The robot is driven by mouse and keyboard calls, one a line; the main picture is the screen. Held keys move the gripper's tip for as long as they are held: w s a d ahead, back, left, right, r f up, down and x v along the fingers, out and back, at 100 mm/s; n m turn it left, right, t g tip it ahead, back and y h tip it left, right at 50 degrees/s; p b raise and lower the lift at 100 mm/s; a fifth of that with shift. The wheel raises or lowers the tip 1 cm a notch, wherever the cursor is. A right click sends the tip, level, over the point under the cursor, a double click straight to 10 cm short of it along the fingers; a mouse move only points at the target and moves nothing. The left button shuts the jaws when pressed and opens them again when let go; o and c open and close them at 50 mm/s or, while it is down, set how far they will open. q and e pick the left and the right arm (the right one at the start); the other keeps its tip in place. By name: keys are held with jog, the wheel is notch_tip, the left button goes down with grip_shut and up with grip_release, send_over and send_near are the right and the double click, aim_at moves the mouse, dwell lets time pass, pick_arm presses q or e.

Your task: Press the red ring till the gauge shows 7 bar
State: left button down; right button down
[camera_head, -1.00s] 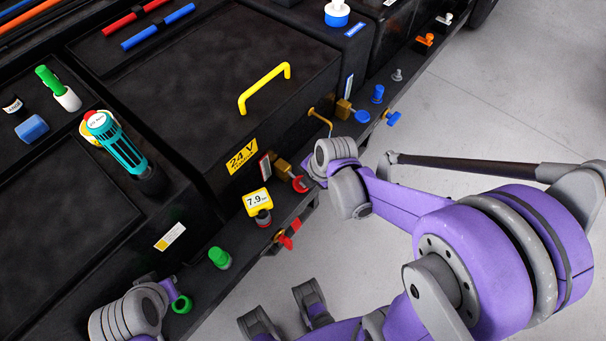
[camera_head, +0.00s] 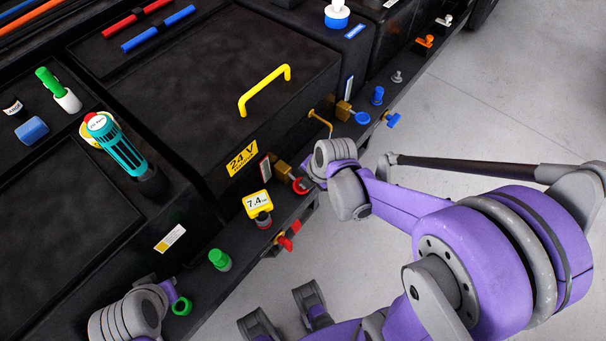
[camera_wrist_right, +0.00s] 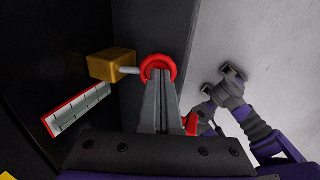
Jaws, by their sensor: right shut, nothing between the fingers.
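The red ring (camera_head: 301,186) sits at the end of a short rod from a brass block (camera_head: 282,169) on the black ledge. The ring (camera_wrist_right: 158,68) also shows in the right wrist view, with the tips of my right gripper (camera_wrist_right: 158,84) shut and against or just in front of it. Nothing is between the fingers. In the head view the right gripper (camera_head: 309,182) is mostly hidden behind its own wrist. The yellow gauge (camera_head: 258,202) reads 7.4. My left gripper (camera_head: 178,300) is at the lower left, near a green ring (camera_head: 182,306); its fingers are hidden.
A red-handled valve (camera_head: 288,240) and a green cap (camera_head: 220,259) stand along the ledge near the gauge. A yellow handle (camera_head: 265,90) and a brass hook (camera_head: 320,120) are close by. Blue fittings (camera_head: 377,95) stand further right. Open grey floor (camera_head: 480,110) lies to the right.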

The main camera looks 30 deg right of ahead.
dwell(0.7)
pick_arm(q)
jog(key=shift+w+r+p, duration=0.1)
jog(key=shift+r+p, duration=0.6)
pick_arm(e)
jog(key=shift+r, duration=0.85)
